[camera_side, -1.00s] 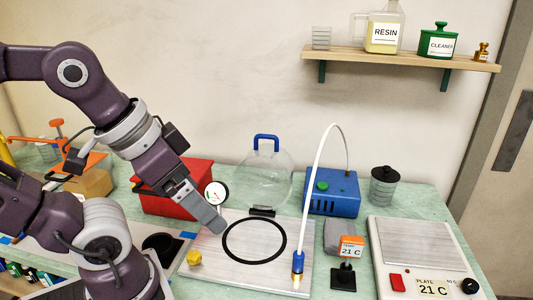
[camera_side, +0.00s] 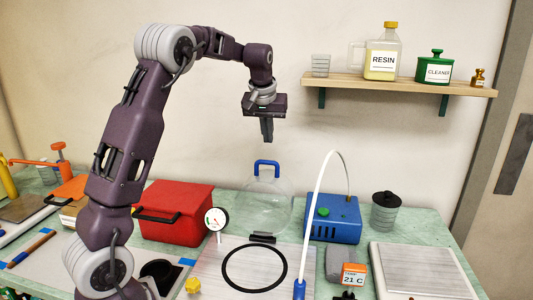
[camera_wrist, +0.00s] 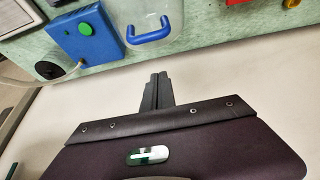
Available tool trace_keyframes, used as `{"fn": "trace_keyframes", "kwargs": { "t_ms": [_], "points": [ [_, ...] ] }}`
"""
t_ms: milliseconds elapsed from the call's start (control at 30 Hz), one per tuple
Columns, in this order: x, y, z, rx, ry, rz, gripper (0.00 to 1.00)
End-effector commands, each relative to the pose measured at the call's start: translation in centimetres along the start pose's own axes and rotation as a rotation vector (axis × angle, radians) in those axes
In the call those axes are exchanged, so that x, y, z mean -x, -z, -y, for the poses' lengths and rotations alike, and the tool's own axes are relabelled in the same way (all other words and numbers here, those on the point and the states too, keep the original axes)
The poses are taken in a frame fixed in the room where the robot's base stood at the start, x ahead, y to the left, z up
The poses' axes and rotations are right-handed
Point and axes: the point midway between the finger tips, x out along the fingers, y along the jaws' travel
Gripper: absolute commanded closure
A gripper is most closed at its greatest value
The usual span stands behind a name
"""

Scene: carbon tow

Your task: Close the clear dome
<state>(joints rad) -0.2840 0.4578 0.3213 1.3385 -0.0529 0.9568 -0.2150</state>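The clear dome (camera_side: 263,208) stands raised at the back of the metal plate (camera_side: 215,277), by a dark hinge block (camera_side: 262,238). Its blue handle (camera_side: 267,164) is at the top. A black ring (camera_side: 226,270) lies on the plate, uncovered. My gripper (camera_side: 267,138) points down above the handle in the side view, apart from it. Its fingers are together and hold nothing. In the wrist view the fingers (camera_wrist: 155,80) show below the blue handle (camera_wrist: 150,38), with a gap between; the dome is only partly seen there.
A red box (camera_side: 175,215) and a dial gauge (camera_side: 216,219) stand left of the dome. A blue pump box (camera_side: 333,218) with a white hose (camera_side: 314,190) stands right. A shelf (camera_side: 400,82) with bottles is on the wall. The air around my gripper is clear.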

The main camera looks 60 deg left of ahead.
Motion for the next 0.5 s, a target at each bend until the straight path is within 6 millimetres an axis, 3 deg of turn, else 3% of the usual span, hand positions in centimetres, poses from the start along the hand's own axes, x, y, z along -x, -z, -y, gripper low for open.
{"fn": "trace_keyframes", "kwargs": {
  "t_ms": [233,500],
  "points": [
    [-5.4,-0.1,0.1,0.001,0.001,0.004,1.00],
    [-3.7,-3.5,-0.1,-0.001,-0.002,-0.001,1.00]
  ]
}}
